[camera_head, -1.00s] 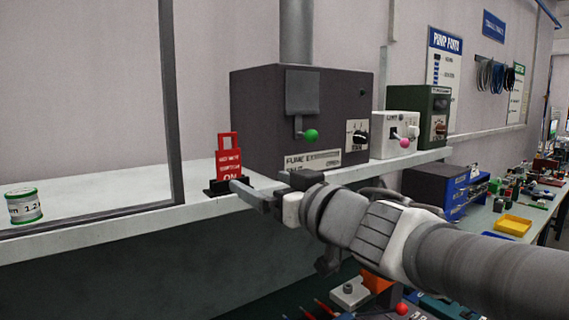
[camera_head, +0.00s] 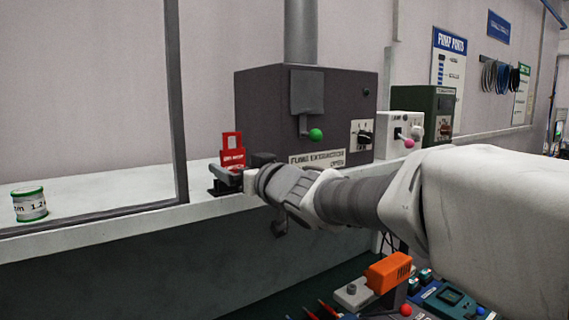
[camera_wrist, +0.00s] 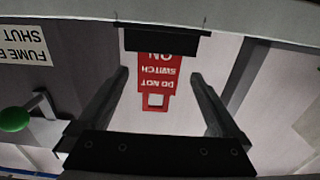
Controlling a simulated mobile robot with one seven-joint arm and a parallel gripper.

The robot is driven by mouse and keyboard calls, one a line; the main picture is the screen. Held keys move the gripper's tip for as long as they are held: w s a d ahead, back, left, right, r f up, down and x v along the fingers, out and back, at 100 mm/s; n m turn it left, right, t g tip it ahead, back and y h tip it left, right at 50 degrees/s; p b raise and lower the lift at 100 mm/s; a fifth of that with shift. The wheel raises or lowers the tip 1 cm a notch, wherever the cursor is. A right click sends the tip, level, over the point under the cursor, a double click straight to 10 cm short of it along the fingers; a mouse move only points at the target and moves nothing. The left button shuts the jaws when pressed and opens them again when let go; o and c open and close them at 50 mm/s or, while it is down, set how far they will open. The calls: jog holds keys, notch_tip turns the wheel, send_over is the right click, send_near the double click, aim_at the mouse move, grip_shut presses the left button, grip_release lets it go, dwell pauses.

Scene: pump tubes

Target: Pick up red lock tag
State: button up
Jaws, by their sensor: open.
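The red lock tag (camera_head: 232,148) stands upright in a small black base (camera_head: 218,188) on the white ledge, at the left end of the grey fume extractor box. In the wrist view the tag (camera_wrist: 157,82) appears upside down, with white lettering and a square hole, its base (camera_wrist: 166,40) above it. My gripper (camera_head: 232,175) is open right in front of the tag and hides its lower part in the head view. In the wrist view the two fingers (camera_wrist: 158,80) stand apart on either side of the tag, with gaps; I see no contact.
The fume extractor (camera_head: 305,115) with its green-knobbed lever (camera_head: 316,135) stands close to the right of the tag. A white-and-green spool (camera_head: 30,204) sits at the left. A dark vertical post (camera_head: 176,100) rises left of the tag. An orange block (camera_head: 388,272) lies below the ledge.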

aim_at(234, 163)
jog(key=shift+x, duration=1.55)
jog(key=shift+d, duration=0.1)
jog(key=c, duration=1.4)
jog(key=shift+r, duration=0.1)
